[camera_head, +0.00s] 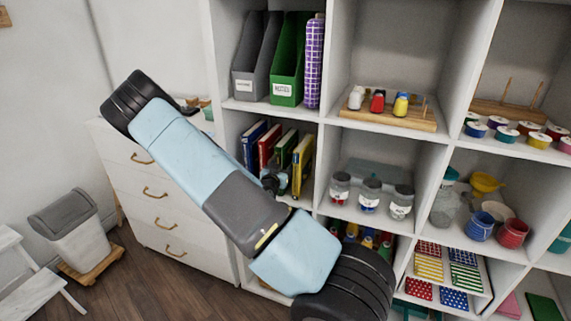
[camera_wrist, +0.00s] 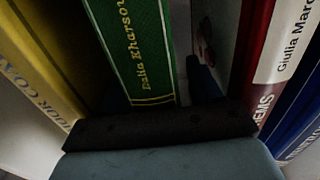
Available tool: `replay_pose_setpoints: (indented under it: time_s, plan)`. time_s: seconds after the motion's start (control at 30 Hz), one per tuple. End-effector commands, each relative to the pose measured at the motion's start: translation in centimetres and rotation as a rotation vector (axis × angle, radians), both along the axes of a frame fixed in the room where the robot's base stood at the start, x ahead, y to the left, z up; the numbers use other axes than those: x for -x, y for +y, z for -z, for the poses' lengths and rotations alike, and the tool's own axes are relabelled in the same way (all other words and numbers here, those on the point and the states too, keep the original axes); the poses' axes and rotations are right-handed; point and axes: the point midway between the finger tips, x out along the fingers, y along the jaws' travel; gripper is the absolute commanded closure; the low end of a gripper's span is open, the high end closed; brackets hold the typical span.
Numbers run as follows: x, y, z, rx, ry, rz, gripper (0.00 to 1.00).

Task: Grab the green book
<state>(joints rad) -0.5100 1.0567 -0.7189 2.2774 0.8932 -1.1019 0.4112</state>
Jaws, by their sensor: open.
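The green book (camera_head: 286,146) stands upright on a middle shelf between a red book (camera_head: 267,147) and a yellow book (camera_head: 301,165). Its green spine with yellow lettering shows close up in the wrist view (camera_wrist: 133,45). My gripper (camera_head: 276,183) is open at the front of this row, by the lower part of the books. In the wrist view a dark part of my gripper spans the bottom, just below the green spine. My gripper hides the lower end of the green book, and I cannot tell whether it touches it.
A blue book (camera_head: 253,144) stands at the left end of the row. The shelf wall (camera_head: 325,150) is close on the right, with jars (camera_head: 370,194) beyond it. Magazine files (camera_head: 286,60) stand above. A white drawer cabinet (camera_head: 150,195) is at the left.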

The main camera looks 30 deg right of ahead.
Motion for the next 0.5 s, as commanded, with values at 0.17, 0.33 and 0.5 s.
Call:
replay_pose_setpoints:
  time_s: [0.17, 0.33, 0.5]
  plan:
    - [0.02, 0.02, 0.00, 0.000, 0.000, 0.000, 0.46]
    - [0.03, 0.03, 0.00, 0.000, 0.000, 0.000, 0.62]
    - [0.04, 0.03, 0.01, 0.000, 0.000, 0.000, 0.78]
